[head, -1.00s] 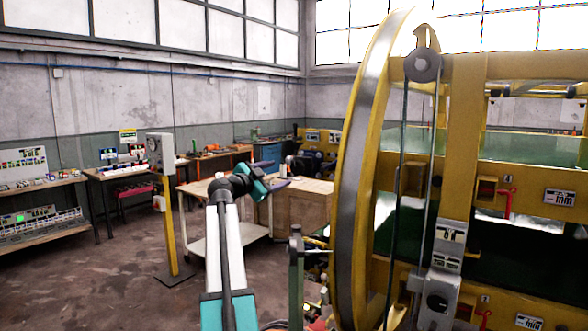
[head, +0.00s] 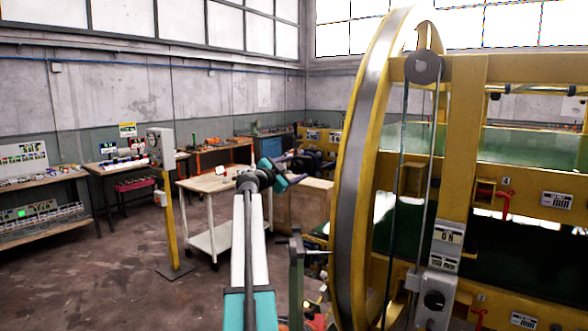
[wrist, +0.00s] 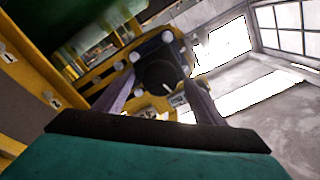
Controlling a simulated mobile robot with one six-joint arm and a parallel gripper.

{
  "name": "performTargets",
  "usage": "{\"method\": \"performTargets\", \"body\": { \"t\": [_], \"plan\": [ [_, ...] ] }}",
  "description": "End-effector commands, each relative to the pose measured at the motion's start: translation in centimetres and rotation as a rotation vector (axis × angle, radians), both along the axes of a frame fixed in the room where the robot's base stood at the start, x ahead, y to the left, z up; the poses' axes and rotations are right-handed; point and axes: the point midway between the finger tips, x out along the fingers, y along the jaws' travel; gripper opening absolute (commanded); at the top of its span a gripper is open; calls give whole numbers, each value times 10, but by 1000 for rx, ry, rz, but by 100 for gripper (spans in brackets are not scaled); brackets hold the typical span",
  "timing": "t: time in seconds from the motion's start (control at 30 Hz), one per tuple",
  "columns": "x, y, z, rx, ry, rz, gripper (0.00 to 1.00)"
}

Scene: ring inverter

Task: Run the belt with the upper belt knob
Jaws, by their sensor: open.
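In the wrist view a dark round knob (wrist: 160,76) with a white mark sits on a dark panel with pale round fittings. It shows between my two fingers; I cannot tell how far beyond them it is. I cannot read a name that says it is the upper belt knob. My gripper (head: 296,169) is open and empty in the head view, with its fingers towards the far yellow frame (head: 333,140). It also shows in the wrist view (wrist: 160,92). In the head view another black knob (head: 434,300) is on a grey box on the near yellow machine.
The large yellow-rimmed ring (head: 352,180) stands close on the right of my arm. Bare floor lies at left.

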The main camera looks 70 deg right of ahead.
Motion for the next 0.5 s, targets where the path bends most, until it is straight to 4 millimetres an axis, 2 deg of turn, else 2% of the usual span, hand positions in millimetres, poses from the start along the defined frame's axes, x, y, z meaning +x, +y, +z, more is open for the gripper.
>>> {"method": "performTargets", "body": {
  "t": [0.17, 0.43, 0.5],
  "plan": [
    [0, 0, 0, 0, 0, 0, 64],
    [0, 0, 0, 1, 0, -1, 22],
    [0, 0, 0, 1, 0, -1, 22]
  ]
}}
